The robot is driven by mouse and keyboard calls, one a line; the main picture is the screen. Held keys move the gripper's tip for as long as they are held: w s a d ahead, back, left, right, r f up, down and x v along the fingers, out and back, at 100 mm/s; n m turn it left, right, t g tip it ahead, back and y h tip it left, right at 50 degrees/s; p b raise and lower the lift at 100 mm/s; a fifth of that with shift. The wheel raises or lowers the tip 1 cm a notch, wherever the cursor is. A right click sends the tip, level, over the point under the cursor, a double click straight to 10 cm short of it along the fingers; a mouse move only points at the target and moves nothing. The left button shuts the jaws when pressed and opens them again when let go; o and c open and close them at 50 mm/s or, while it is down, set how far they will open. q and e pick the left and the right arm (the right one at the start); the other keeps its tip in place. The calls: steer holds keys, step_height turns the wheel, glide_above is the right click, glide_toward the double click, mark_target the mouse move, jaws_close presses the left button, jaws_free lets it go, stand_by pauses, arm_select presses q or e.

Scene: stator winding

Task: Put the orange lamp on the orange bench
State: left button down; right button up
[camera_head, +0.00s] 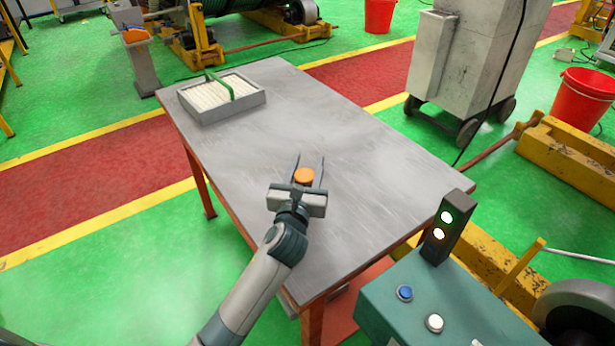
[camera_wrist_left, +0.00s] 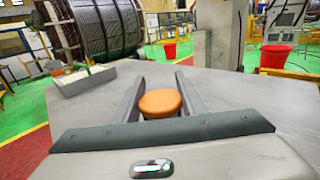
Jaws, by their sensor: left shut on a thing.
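The orange lamp (camera_head: 304,176) is a small round orange disc-like piece. It sits between the two fingers of my left gripper (camera_head: 309,164), which is shut on it. In the left wrist view the lamp (camera_wrist_left: 160,103) shows between both fingers. The orange bench (camera_head: 330,125) has a grey metal top and orange legs. My left gripper is over the front middle part of its top. I cannot tell whether the lamp touches the top or hangs just above it. My right gripper is not in view.
A grey tray (camera_head: 186,108) with white rods and a green handle stands at the bench's far left. A green control box (camera_head: 440,300) with a light post (camera_head: 447,228) stands at the front right. The middle and right of the top are clear.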

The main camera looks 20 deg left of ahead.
arm_select(q)
steer(key=shift+f, duration=1.95)
steer(key=shift+f, duration=0.15)
steer(key=c, duration=1.1)
jaws_free()
